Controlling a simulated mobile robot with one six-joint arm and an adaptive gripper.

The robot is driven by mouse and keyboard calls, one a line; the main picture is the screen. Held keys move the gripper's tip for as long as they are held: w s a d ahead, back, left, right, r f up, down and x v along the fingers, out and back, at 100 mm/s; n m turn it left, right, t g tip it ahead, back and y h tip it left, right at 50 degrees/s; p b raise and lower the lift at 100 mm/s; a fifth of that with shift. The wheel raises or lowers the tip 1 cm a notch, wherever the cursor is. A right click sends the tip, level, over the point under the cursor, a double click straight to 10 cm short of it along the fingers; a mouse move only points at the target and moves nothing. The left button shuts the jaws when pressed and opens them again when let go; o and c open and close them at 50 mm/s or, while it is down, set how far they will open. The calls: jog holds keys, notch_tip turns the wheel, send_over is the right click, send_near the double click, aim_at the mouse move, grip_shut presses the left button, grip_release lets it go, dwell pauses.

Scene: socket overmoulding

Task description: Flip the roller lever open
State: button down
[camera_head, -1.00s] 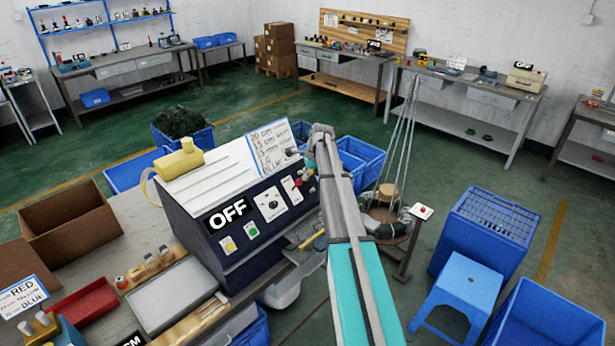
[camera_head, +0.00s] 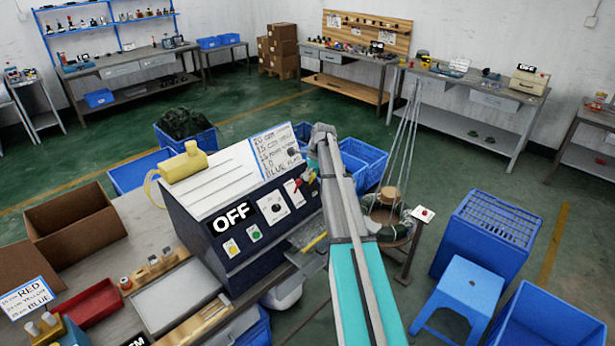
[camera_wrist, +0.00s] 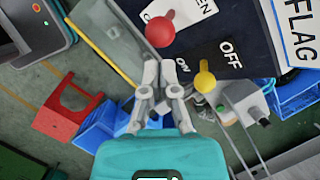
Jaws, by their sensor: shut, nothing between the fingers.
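A red ball knob (camera_wrist: 160,31) stands close beyond my fingertips in the wrist view, beside a white label ending in "EN". I take it for the roller lever's knob; its red lever (camera_head: 297,187) also shows on the machine's front in the head view. A yellow ball knob (camera_wrist: 204,82) stands to the right, near the "ON" and "OFF" labels. My gripper (camera_wrist: 161,72) is shut and empty, with its fingertips just below the red knob in the picture. I cannot tell whether they touch it. My arm hides part of the machine's right side in the head view.
The dark machine (camera_head: 235,205) with an "OFF" label stands on the bench. A yellow rod (camera_wrist: 100,49) lies left of the fingers. A hanging scale (camera_head: 388,215) and a button stand (camera_head: 423,214) are to the right. Blue crates (camera_head: 485,235) and a stool (camera_head: 462,290) stand on the floor.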

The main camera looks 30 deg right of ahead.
jog(key=shift+d, duration=0.1)
dwell(0.3)
jog(key=s+d+r+p, duration=0.1)
jog(key=d+r+p, duration=0.5)
jog(key=r+p, duration=0.3)
jog(key=shift+s+r+p, duration=0.3)
jog(key=shift+s+r, duration=0.05)
dwell(0.5)
dwell(0.7)
jog(key=s+a+f+n+h+b, duration=0.1)
jog(key=s+a+f+n+b, duration=0.5)
jog(key=s+a, duration=0.4)
jog(key=s+a+f+n+g+h+b, duration=0.1)
jog(key=s+a+f+n+b, duration=0.5)
jog(key=s+a, duration=0.5)
jog(key=s+a+f+n+h+b, duration=0.1)
jog(key=s+a+f+n+b, duration=0.5)
jog(key=s+a+n, duration=0.3)
jog(key=s+a+f, duration=0.1)
jog(key=a, duration=0.2)
jog(key=shift+s+g, duration=0.25)
jog(key=shift+g, duration=0.05)
